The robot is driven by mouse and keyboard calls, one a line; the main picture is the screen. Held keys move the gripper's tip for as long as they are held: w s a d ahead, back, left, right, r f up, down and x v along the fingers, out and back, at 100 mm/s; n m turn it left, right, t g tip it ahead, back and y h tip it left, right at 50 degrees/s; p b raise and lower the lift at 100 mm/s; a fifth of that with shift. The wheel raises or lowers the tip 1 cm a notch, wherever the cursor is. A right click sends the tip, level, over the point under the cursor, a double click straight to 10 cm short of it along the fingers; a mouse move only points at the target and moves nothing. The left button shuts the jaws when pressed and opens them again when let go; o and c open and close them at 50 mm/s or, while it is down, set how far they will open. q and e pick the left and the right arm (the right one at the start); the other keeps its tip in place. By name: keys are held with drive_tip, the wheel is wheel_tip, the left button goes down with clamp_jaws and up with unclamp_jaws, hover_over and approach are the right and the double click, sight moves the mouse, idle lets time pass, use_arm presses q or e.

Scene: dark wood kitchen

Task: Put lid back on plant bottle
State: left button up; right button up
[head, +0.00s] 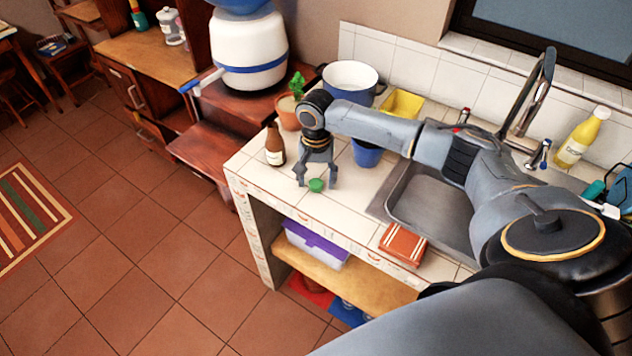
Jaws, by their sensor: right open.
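A brown bottle (275,146) with a pale label stands upright near the left end of the tiled counter. A small green lid (316,185) lies on the counter to the right of the bottle and nearer the front edge. My right gripper (316,181) points down over the lid, its fingers open with the lid between the fingertips as seen from here. Whether either finger touches the lid is not clear. A potted green plant (297,86) stands behind the bottle, its orange pot partly hidden by my right gripper. My left gripper is not in view.
A sink (436,208) lies to the right. Counter around the lid is clear.

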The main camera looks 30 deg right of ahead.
sight(316, 182)
drive_tip(key=c, duration=0.8)
drive_tip(key=shift+c, duration=0.2)
drive_tip(key=shift+r, duration=0.15)
drive_tip(key=shift+r, duration=0.3)
wheel_tip(316, 182, up, 2)
drive_tip(key=shift+r+b, duration=0.1)
drive_tip(key=shift+b, duration=0.65)
drive_tip(key=s+a+r+b, duration=0.1)
drive_tip(key=s+a+r, duration=0.6)
drive_tip(key=s+r, duration=0.3)
drive_tip(key=shift+s+a+b, duration=0.25)
drive_tip(key=shift+s+b, duration=0.05)
drive_tip(key=shift+s, duration=0.65)
